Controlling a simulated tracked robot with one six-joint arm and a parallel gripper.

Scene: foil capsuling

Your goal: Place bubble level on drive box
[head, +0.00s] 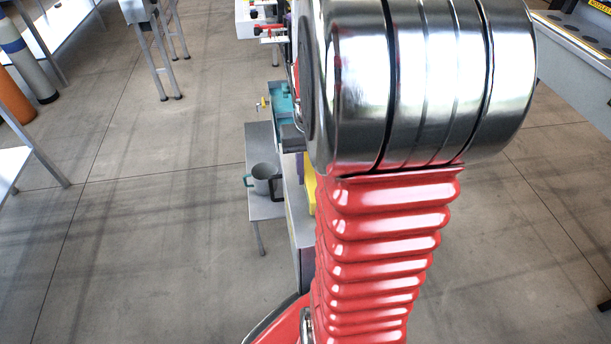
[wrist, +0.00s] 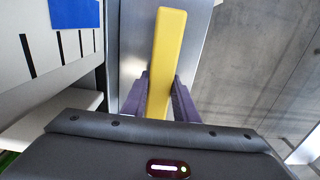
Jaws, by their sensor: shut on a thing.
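The bubble level, a long yellow bar (wrist: 166,50), stands out lengthwise between the purple fingers of my gripper (wrist: 160,98) in the wrist view. The fingers are shut on its near part, one on each side. A grey metal surface lies beyond and below the bar; I cannot tell whether they touch. In the head view my arm hides most of the gripper, and only a sliver of yellow (head: 310,187) shows beside it. I cannot surely pick out the drive box in either view.
In the wrist view a white slotted panel with a blue patch (wrist: 74,12) is at left, and open floor at right. In the head view a grey pot (head: 262,180) stands on a low bench (head: 259,147). A teal object (head: 282,98) is behind.

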